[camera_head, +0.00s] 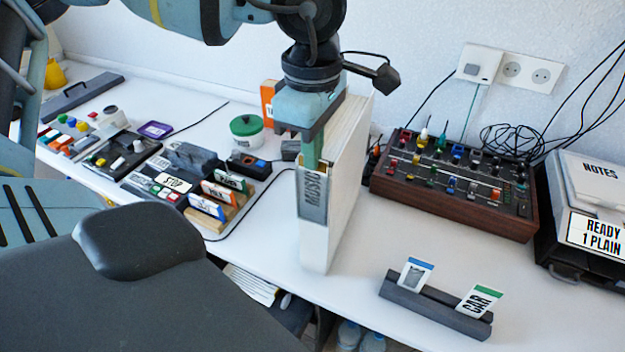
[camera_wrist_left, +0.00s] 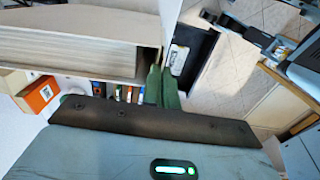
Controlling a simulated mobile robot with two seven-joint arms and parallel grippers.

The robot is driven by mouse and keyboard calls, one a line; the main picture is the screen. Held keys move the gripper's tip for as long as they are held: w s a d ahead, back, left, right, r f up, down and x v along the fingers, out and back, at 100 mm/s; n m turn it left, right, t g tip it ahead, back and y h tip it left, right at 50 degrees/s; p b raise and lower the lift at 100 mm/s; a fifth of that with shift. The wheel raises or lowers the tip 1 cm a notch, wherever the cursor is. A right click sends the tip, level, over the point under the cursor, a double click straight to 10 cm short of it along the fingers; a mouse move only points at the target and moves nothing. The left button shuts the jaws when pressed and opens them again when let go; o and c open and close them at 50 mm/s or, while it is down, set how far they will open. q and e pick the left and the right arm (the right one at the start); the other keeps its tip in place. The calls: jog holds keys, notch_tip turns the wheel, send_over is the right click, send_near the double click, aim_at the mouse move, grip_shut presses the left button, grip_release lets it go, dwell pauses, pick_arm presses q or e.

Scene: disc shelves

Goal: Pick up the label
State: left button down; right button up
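A white binder (camera_head: 345,190) stands upright on the white table, its spine facing forward. A grey label reading "MUSIC" (camera_head: 313,197) is on the upper part of the spine. My left gripper (camera_head: 312,158) points down at the top of the spine, its green fingers at the label's upper edge. In the left wrist view the fingertips (camera_wrist_left: 161,85) are close together beside the binder (camera_wrist_left: 70,45). Whether the label's edge is between them cannot be made out. My right gripper is not in view.
A dark card holder (camera_head: 430,312) with a blue-topped card and a green-topped "CAR" card stands front right. A wooden-sided mixer (camera_head: 455,190) is behind it. Table is clear between binder and holder.

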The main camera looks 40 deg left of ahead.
pick_arm(q)
jog(key=shift+s+f, duration=0.15)
jog(key=shift+f, duration=0.15)
jog(key=shift+r, duration=0.4)
notch_tip(320, 180, up, 28)
jog(key=p, duration=0.1)
jog(key=shift+f, duration=0.2)
